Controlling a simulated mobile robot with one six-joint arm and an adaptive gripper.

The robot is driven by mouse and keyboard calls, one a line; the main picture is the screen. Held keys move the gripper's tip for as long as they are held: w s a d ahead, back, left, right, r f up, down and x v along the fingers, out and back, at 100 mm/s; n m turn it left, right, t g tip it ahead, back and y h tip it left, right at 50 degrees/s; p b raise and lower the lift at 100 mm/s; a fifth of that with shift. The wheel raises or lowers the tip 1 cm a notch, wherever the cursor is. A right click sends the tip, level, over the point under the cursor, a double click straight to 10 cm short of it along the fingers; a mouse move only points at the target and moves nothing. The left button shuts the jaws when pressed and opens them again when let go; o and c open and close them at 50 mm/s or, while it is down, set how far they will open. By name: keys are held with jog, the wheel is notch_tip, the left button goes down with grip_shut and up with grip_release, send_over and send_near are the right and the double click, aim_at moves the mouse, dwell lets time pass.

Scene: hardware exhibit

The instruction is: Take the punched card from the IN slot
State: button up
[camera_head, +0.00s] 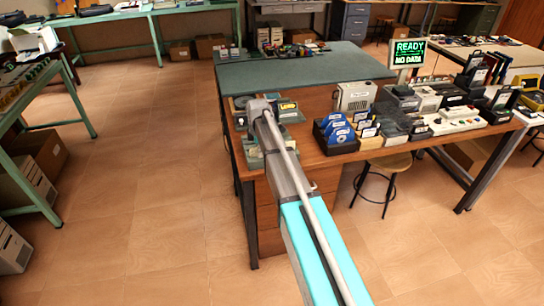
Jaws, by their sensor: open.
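No punched card and no IN slot can be made out at this size. A sign (408,53) on the wooden desk (322,103) reads "READY" and "NO DATA" in green. A beige box (355,97) with a small label stands on the desk, left of and in front of the sign. My arm reaches from the bottom of the view to the desk's left end, its grey joint over that end. My gripper does not show; the arm hides part of the desk's left end and front.
A black holder with blue disks (335,129) stands at the desk's front edge. Many small devices crowd the desk's right side. A stool (388,168) stands partly under the desk. The floor at left is open.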

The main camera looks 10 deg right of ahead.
dwell(0.6)
grip_shut()
